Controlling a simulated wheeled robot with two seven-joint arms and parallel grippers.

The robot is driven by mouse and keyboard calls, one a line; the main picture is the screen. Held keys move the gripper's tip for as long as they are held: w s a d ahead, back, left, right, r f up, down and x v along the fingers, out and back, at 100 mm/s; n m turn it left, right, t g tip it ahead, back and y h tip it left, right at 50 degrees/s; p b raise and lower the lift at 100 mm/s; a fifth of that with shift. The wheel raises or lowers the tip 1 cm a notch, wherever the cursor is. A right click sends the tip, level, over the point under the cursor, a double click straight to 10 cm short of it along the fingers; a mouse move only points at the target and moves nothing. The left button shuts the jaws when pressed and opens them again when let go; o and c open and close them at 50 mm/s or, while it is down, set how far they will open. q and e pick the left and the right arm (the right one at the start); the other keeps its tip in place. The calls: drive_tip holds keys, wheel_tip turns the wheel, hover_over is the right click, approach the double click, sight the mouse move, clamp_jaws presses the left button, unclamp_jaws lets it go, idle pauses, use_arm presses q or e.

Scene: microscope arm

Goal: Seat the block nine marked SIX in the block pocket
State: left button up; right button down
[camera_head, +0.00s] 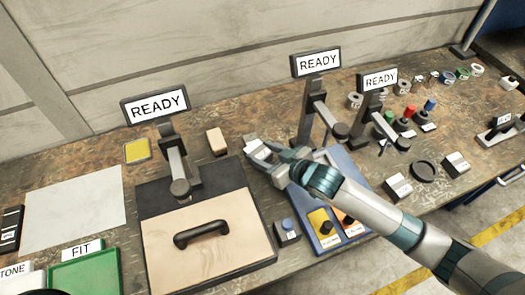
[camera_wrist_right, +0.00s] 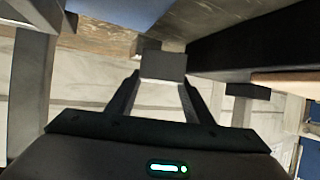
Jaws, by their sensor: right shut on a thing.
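My right gripper (camera_head: 256,148) reaches in from the right and hovers above the bench, between the tan block and the blue tray. In the right wrist view its two dark fingers are shut on a grey block (camera_wrist_right: 164,66) at their tips. No marking on this block can be read, so I cannot tell whether it is the one marked SIX. Two pale blocks with dark parts, one nearer (camera_head: 398,187) and one farther (camera_head: 456,163), stand on the right of the bench; their labels are too small to read. I cannot make out the block pocket.
A blue tray (camera_head: 330,243) lies partly under my right arm. A wooden board with a black handle (camera_head: 201,233) lies left of it. READY signs (camera_head: 155,106) stand on posts behind. A tan block (camera_head: 216,141) and yellow pad (camera_head: 137,150) lie at the back.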

drive_tip(key=shift+f+p, duration=0.4)
drive_tip(key=shift+f, duration=1.5)
drive_tip(key=shift+f, duration=0.1)
drive_tip(key=c, duration=0.9)
unclamp_jaws()
drive_tip(key=shift+f, duration=0.15)
drive_tip(key=shift+s+d+r, duration=0.25)
drive_tip(key=shift+s+d, duration=0.1)
drive_tip(key=shift+s, duration=0.05)
drive_tip(key=b+v, duration=0.2)
drive_tip(key=v, duration=0.9)
